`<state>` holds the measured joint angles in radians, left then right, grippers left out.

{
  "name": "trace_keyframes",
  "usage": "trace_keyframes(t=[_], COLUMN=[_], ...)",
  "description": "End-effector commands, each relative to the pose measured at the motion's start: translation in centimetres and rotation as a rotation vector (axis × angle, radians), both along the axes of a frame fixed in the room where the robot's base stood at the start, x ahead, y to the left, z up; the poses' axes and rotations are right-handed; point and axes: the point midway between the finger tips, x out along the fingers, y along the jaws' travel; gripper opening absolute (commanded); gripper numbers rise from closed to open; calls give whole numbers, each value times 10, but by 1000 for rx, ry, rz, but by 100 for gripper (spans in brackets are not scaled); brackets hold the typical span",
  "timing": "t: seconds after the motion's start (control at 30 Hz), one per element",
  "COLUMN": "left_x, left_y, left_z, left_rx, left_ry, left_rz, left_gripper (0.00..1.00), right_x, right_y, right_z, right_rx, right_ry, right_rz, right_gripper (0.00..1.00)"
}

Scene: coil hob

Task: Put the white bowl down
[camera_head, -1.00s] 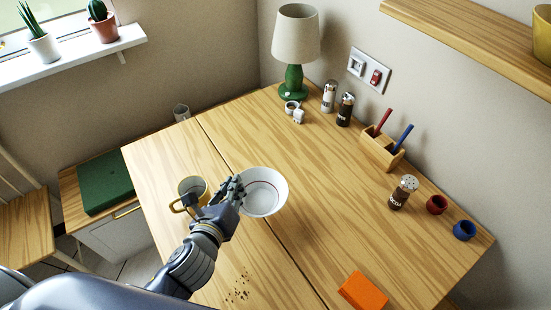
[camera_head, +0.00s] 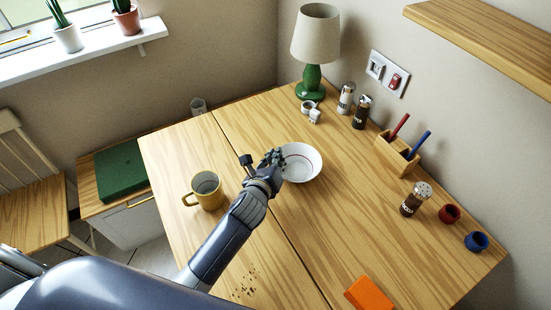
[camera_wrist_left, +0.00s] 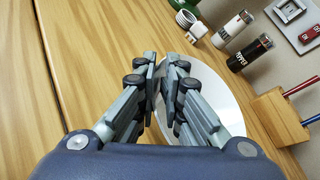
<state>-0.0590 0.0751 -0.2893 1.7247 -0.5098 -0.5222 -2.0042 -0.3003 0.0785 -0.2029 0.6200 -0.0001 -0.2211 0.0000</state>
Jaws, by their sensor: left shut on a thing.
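My left gripper (camera_head: 273,160) is shut on the bowl's near left rim. In the left wrist view, the fingers (camera_wrist_left: 163,85) close on the rim, and the bowl (camera_wrist_left: 225,95) shows behind and to the right of them. The bowl looks level and low over the table; I cannot tell whether it touches the wood. My right gripper is not in view.
A yellow mug (camera_head: 207,191) stands left of my gripper. A green lamp (camera_head: 312,80), two shakers (camera_head: 361,111), a wooden pen holder (camera_head: 397,155) and a spice jar (camera_head: 414,199) stand beyond and right. An orange block (camera_head: 369,294) lies at the front. Wood around the bowl is clear.

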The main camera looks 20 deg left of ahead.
Motion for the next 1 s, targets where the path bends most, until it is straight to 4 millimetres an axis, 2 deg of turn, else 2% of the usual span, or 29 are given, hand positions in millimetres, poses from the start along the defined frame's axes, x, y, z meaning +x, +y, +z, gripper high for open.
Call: trace_keyframes(t=[0.3,0.4,0.43,0.8,1.0], left_x=[0,0,0,-1,-23], left_y=[0,0,0,0,1], left_z=[-1,-2,-2,1,8], left_rx=[0,1,1,1,5], left_ry=[-4,-1,-1,-1,0], left_rz=[0,0,0,0,-2], left_gripper=[0,27,30,30,30], right_x=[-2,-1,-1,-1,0], right_y=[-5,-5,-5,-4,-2], right_z=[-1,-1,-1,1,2], right_rx=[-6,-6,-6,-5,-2], right_ry=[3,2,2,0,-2], right_rz=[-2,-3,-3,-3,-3], right_gripper=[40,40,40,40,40])
